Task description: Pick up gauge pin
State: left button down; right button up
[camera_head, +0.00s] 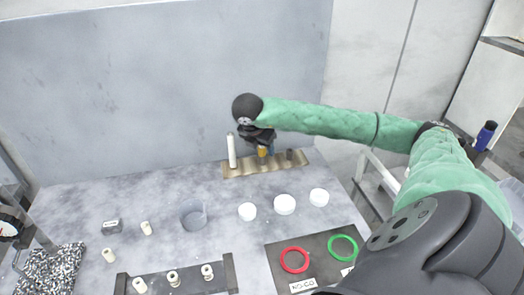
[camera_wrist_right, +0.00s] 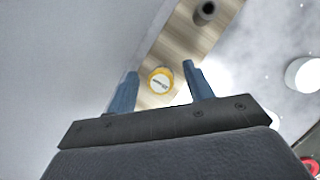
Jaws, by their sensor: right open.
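A wooden rack (camera_head: 240,170) stands at the back of the table. A yellow-topped piece (camera_head: 262,152), which I take to be the gauge pin, stands in its middle. My left gripper is not in view.
A tall white cylinder (camera_head: 231,150) and a dark post (camera_wrist_right: 206,10) stand at the rack's two ends. A wall is close behind.

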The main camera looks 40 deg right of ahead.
jog(key=shift+f, duration=0.1)
jog(key=c, duration=1.1)
